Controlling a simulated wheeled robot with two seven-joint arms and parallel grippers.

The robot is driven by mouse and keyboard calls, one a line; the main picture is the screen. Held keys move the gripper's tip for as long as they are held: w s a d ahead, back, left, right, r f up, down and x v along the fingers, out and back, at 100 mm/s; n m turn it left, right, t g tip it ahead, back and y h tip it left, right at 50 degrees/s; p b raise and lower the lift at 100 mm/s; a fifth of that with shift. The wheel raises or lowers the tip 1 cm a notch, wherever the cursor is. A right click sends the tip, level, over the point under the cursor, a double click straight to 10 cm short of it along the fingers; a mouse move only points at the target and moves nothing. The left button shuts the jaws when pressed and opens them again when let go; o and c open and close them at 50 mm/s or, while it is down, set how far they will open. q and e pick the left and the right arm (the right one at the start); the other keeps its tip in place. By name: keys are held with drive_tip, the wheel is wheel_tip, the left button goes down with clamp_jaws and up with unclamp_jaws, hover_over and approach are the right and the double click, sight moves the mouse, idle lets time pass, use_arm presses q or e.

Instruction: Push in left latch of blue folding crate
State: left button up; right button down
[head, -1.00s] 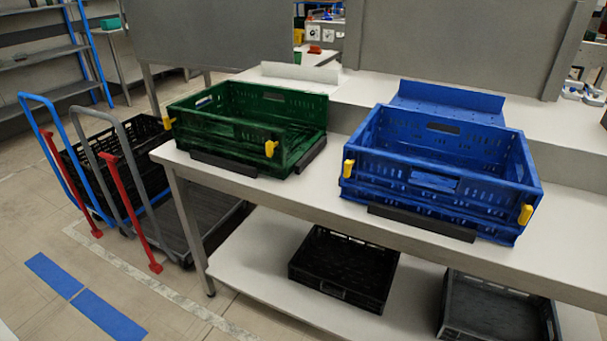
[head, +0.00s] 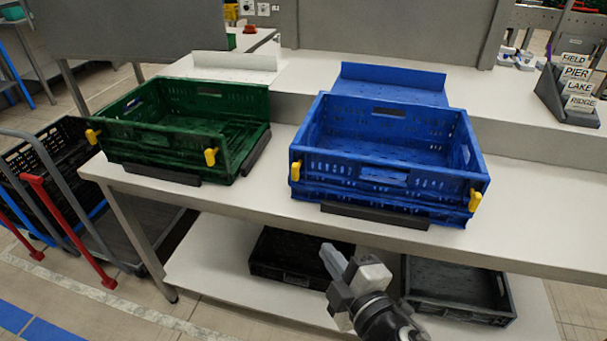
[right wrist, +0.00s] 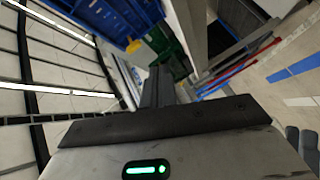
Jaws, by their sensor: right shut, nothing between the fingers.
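The blue folding crate (head: 345,167) stands upright and open on the white table. Its left yellow latch (head: 296,171) is at the front left corner, and its right yellow latch (head: 475,200) is at the front right. My right gripper (head: 330,258) is shut and empty, in front of the table edge, below and apart from the crate. In the right wrist view the shut fingers (right wrist: 158,88) point toward the scene, with part of the blue crate (right wrist: 118,14) and a yellow latch (right wrist: 134,46) beyond them. My left gripper is not in view.
A green folding crate (head: 150,143) with yellow latches stands left of the blue one. Dark bars (head: 375,217) lie along the table front. Black crates (head: 455,288) sit on the lower shelf. A sign holder (head: 570,95) stands back right. Carts (head: 70,215) are at the left.

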wheel_tip(320, 180, up, 4)
drive_tip(key=w+a+n+y, duration=0.1)
drive_tip(key=w+n+y, duration=0.1)
drive_tip(key=n, duration=0.3)
drive_tip(key=p, duration=0.2)
approach(297, 168)
drive_tip(key=w+a+f, duration=0.2)
drive_tip(key=w+a, duration=0.3)
drive_tip(key=shift+w+d+f+t, duration=0.25)
drive_tip(key=shift+t, duration=0.15)
